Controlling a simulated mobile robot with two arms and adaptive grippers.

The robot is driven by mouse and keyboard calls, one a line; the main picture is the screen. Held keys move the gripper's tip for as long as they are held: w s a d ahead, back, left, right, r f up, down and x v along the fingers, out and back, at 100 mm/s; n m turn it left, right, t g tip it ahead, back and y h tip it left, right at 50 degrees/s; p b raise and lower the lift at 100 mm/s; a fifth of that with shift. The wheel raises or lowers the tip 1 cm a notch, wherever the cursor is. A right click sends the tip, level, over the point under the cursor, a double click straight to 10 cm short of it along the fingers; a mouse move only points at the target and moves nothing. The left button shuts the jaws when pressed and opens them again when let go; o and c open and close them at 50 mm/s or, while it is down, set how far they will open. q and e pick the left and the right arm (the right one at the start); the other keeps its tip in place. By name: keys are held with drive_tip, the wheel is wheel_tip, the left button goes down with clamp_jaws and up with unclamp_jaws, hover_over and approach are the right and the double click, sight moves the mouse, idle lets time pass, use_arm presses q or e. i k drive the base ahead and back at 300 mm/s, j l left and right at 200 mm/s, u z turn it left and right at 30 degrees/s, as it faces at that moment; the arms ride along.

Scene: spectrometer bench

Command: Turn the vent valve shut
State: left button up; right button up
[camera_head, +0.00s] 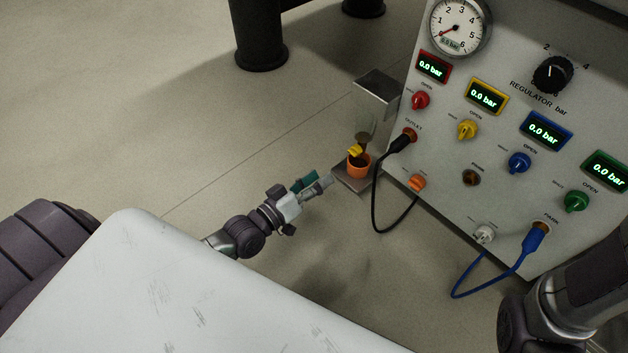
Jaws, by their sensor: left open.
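The panel (455,205) carries several small valve knobs. An orange knob (417,182) sits low on its left side and a white knob (485,233) sits at its bottom edge. Their labels are too small to read, so I cannot tell which one is the vent valve. My left gripper (322,184) is open, left of the panel and apart from both knobs, pointing towards the small shelf. Nothing shows between its fingers. My right arm comes in at the lower right, and its gripper is out of view.
A small shelf (346,182) on the panel's left side holds an orange cup (358,170) with a yellow-topped part. A black cable (375,205) and a blue cable (480,288) loop below the panel.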

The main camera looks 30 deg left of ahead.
sight(484, 234)
drive_tip(key=k+j, duration=0.25)
drive_tip(key=k, duration=0.2)
drive_tip(key=k+j, duration=0.25)
drive_tip(key=k, duration=0.25)
